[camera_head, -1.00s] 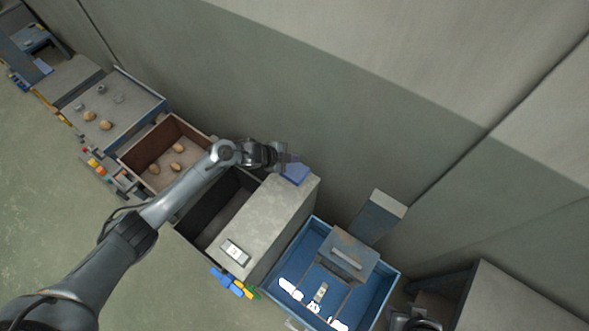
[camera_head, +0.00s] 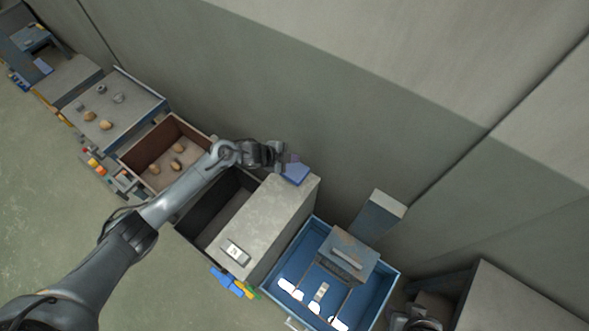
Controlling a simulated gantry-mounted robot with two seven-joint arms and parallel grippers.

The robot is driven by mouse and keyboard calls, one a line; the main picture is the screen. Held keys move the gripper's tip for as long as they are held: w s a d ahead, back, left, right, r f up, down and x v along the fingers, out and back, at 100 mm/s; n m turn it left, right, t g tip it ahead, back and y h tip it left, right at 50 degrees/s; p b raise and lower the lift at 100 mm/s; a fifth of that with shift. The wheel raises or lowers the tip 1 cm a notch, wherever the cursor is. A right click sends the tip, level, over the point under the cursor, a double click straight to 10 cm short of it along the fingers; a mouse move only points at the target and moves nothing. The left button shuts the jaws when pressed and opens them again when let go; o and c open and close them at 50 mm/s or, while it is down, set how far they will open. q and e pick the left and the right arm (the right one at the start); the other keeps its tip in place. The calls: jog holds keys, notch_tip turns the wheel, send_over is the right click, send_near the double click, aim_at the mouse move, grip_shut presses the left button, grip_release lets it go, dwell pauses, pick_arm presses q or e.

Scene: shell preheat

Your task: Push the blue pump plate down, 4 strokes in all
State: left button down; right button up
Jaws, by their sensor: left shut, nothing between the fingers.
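The blue pump plate (camera_head: 296,174) sits at the far end of the grey box top, near the wall. My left gripper (camera_head: 288,159) is shut and empty, right at the plate's upper left edge. I cannot tell whether its fingertips touch the plate. My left arm reaches in from the lower left, over the dark open bin. My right gripper (camera_head: 415,322) shows only in part at the bottom edge; its fingers cannot be made out.
The grey box (camera_head: 262,218) carries a small white switch (camera_head: 236,252). A blue tray (camera_head: 393,287) with white pieces stands to the right. A brown bin (camera_head: 133,158) with several tan lumps and a table (camera_head: 135,100) stand to the left. The wall rises close behind.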

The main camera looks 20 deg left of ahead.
dwell(0.8)
pick_arm(q)
jog(key=shift+r, duration=0.25)
notch_tip(320, 180, up, 3)
jog(key=p, duration=0.3)
jog(key=shift+r+p, duration=0.2)
jog(key=shift+p, duration=0.1)
jog(key=shift+f, duration=0.1)
jog(key=b, duration=0.7)
send_over(292, 171)
notch_tip(292, 171, down, 7)
jog(key=shift+d+f, duration=0.15)
jog(key=shift+f, duration=0.65)
